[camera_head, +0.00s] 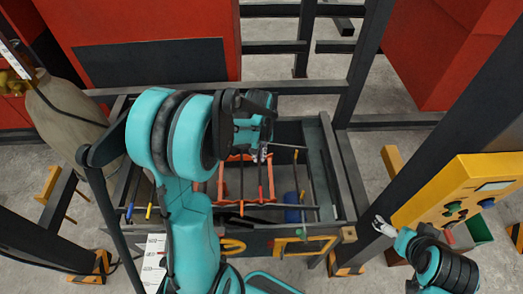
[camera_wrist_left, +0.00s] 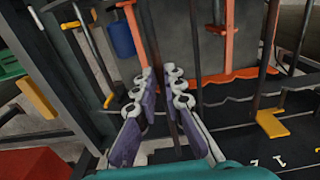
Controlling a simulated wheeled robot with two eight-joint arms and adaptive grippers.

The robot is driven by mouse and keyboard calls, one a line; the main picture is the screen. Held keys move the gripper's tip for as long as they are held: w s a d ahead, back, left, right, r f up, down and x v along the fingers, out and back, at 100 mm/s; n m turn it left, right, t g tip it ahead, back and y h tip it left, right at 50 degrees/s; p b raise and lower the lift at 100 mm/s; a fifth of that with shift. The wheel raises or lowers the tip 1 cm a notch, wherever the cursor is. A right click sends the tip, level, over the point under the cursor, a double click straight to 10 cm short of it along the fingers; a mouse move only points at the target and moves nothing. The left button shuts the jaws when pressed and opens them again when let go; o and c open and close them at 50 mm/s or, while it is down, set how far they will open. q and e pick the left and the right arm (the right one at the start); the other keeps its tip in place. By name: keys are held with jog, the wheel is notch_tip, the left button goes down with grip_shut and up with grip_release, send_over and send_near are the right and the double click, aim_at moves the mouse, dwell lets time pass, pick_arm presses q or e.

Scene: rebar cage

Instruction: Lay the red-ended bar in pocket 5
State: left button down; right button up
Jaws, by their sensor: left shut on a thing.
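My left gripper (camera_head: 262,152) is over the tray frame in the head view.
An orange frame (camera_head: 225,184) stands inside the metal tray (camera_head: 342,170). Bars with blue (camera_head: 130,211) and yellow (camera_head: 149,211) ends lie at its left. A blue cylinder (camera_head: 292,207) is at the right. A yellow control box (camera_head: 460,195) and dark posts stand further right.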

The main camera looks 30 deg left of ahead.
aim_at(259, 158)
pick_arm(q)
jog(key=shift+w+f+b, duration=0.15)
jog(key=shift+f+b, duration=0.15)
jog(key=shift+f, duration=0.2)
jog(key=shift+w+f+b, duration=0.15)
jog(key=shift+f+b, duration=0.1)
jog(key=shift+f, duration=0.25)
jog(key=shift+s+f+b, duration=0.15)
jog(key=shift+f+b, duration=0.45)
jog(key=shift+f, duration=0.25)
notch_tip(259, 158, down, 7)
jog(key=b, duration=0.5)
jog(key=c, duration=1.5)
grip_release()
jog(key=shift+c, duration=0.2)
jog(key=shift+r, duration=0.1)
